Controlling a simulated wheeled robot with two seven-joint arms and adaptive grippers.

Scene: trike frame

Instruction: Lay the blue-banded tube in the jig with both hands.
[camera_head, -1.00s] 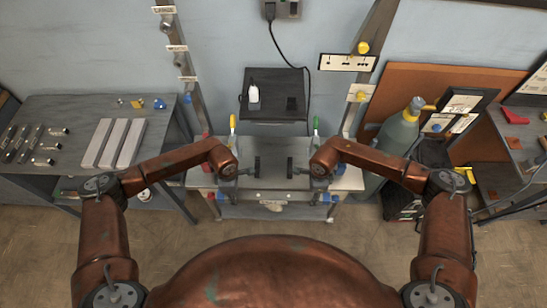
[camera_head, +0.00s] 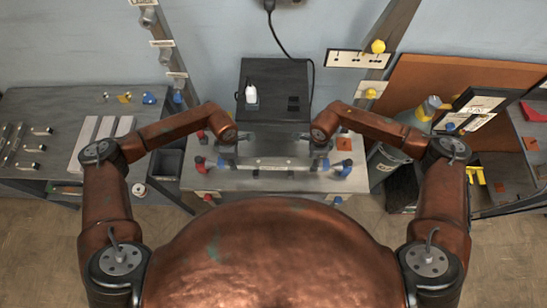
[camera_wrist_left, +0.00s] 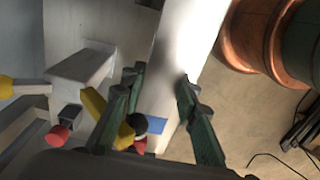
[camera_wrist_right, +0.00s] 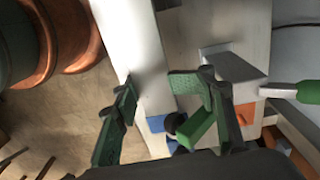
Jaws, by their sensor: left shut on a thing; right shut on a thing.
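The grey metal tube (camera_head: 275,163) lies crosswise between my grippers over the pale jig bench (camera_head: 205,181). My left gripper (camera_head: 230,150) is shut on its left part; in the left wrist view the tube (camera_wrist_left: 185,35) runs between the fingers (camera_wrist_left: 160,82), with a blue band (camera_wrist_left: 157,126) near them. My right gripper (camera_head: 318,150) is shut on its right part; in the right wrist view the tube (camera_wrist_right: 125,40) also shows a blue band (camera_wrist_right: 155,123) by the fingers (camera_wrist_right: 157,92). I cannot tell whether the tube touches the jig.
A yellow clamp handle (camera_wrist_left: 94,101) stands close to my left fingers, and a green one (camera_wrist_right: 200,126) close to my right. Side tables and a gas cylinder (camera_head: 385,160) flank the jig.

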